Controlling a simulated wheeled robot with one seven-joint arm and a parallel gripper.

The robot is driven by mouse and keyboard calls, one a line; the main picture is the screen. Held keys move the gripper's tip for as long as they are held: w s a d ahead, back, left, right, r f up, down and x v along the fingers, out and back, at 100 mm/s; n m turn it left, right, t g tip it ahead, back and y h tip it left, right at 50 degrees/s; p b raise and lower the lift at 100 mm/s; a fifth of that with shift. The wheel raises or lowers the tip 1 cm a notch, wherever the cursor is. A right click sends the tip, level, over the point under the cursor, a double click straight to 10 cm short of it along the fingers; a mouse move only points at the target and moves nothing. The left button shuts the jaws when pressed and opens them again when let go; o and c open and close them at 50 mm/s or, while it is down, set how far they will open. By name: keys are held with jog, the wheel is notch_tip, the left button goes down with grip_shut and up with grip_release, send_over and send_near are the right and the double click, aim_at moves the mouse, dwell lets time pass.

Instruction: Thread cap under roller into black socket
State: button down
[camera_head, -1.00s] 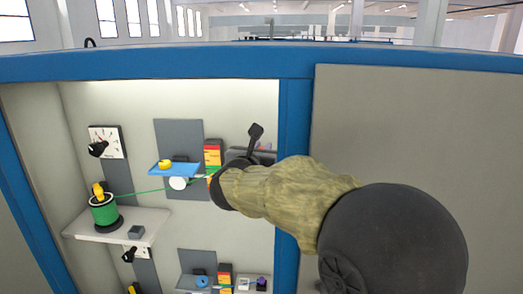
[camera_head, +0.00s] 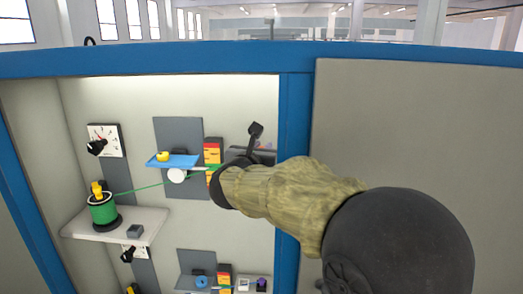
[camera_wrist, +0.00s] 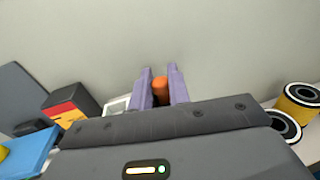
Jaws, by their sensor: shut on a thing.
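A green cable (camera_head: 145,188) runs from the green spool (camera_head: 103,210) to the white roller (camera_head: 177,176) under a blue plate (camera_head: 173,160), then on toward my gripper. Whether it passes under the roller is too small to tell. In the head view my arm hides the gripper's fingertips. In the wrist view my gripper (camera_wrist: 160,88) has its purple fingers shut on the orange cap (camera_wrist: 161,90). The cap's far end is hidden between the fingers. I cannot make out the black socket for certain.
A red, orange and yellow block (camera_head: 213,155) stands right beside the blue plate, left of my gripper. Yellow cylinders with black rims (camera_wrist: 300,95) are at the right in the wrist view. A blue cabinet post (camera_head: 293,125) stands close behind my arm. A shelf (camera_head: 140,222) carries the spool.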

jog(key=c, duration=1.3)
grip_release()
jog(key=shift+o, duration=0.2)
jog(key=b+v, duration=0.7)
jog(key=v, duration=1)
jog(key=shift+s, duration=0.2)
jog(key=o, duration=1.1)
jog(key=shift+c, duration=0.2)
jog(key=shift+s+a, duration=0.1)
